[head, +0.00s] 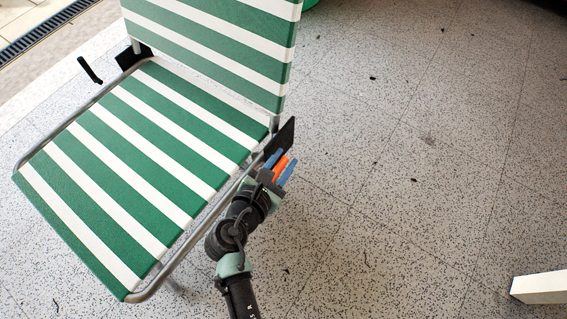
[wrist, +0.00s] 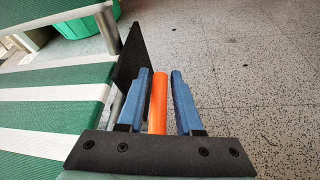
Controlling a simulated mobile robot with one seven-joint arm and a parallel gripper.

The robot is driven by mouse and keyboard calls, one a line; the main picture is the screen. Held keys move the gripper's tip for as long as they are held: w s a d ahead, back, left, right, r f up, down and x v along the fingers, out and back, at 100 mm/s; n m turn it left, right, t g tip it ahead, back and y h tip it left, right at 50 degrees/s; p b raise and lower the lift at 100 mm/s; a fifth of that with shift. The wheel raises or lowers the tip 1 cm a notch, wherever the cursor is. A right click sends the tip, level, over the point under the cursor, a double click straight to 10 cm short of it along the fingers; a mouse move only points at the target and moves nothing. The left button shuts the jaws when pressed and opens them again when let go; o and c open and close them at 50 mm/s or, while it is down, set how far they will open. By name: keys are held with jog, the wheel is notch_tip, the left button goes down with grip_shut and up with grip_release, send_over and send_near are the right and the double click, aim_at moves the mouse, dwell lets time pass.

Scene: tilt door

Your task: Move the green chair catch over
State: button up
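The green and white striped chair (head: 150,150) stands at the left in the head view, with a grey metal tube frame. At its near right hinge is a black plate (head: 284,140), which also shows in the wrist view (wrist: 129,62). An orange bar (wrist: 158,100), seemingly the catch handle, sits beside the plate. My gripper (head: 281,167) has its blue fingers on either side of the bar. The left finger is close to the bar, and a gap shows between the bar and the right finger. How the bar joins the plate is hidden.
A black lever (head: 90,70) sticks out at the chair's far side. A green round object (wrist: 85,25) stands behind the chair. A white block (head: 540,288) lies at lower right.

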jog(key=shift+w+d, duration=0.1)
jog(key=shift+w, duration=0.05)
grip_shut()
dwell(1.4)
